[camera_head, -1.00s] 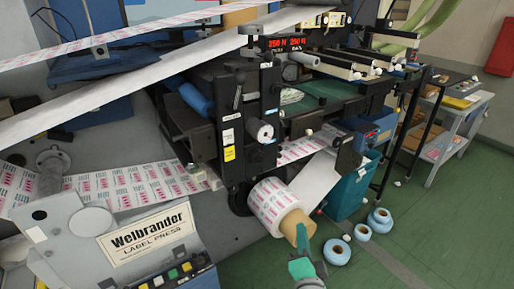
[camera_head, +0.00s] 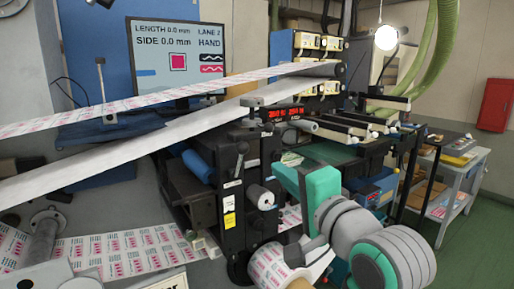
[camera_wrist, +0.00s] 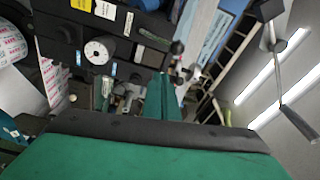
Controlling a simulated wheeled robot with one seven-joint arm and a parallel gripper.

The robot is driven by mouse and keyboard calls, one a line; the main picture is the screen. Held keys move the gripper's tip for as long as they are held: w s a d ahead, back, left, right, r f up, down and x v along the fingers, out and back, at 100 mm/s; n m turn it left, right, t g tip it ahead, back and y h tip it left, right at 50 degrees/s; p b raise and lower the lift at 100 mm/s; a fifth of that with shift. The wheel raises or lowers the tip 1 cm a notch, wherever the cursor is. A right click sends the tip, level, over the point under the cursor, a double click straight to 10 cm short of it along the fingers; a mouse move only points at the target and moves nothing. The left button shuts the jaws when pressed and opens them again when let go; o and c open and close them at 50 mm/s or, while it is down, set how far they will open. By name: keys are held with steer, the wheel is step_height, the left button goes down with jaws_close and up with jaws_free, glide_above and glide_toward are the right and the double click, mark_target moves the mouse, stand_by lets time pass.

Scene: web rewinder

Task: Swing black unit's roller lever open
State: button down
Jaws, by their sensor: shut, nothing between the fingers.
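The black unit (camera_head: 236,215) stands upright mid-picture in the head view, with stickers and a white roller end (camera_head: 262,197) on its face. My gripper (camera_head: 278,175) is at the unit's right side, close to the white roller end and apart from the lever. In the wrist view the gripper's green fingers (camera_wrist: 170,92) are shut and empty. The unit (camera_wrist: 60,22) and white roller end (camera_wrist: 98,50) lie up and left of them. My arm hides part of the unit's right side.
A printed label roll (camera_head: 270,268) sits low before the unit. A white web (camera_head: 110,158) slants overhead. A monitor (camera_head: 185,50) stands behind, and a grey side table (camera_head: 455,185) at right. The green floor by that table is clear. A rod with dark ends (camera_wrist: 280,46) crosses the wrist view's right side.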

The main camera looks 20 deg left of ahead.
mark_target(238, 162)
steer(key=shift+s+a+r, duration=0.1)
steer(key=shift+s+r, duration=0.3)
steer(key=shift+r, duration=0.35)
steer(key=shift+s+r, duration=0.4)
steer(key=shift+r, duration=0.3)
steer(key=x, duration=1)
steer(key=shift+a, duration=0.2)
steer(key=shift+f, duration=0.1)
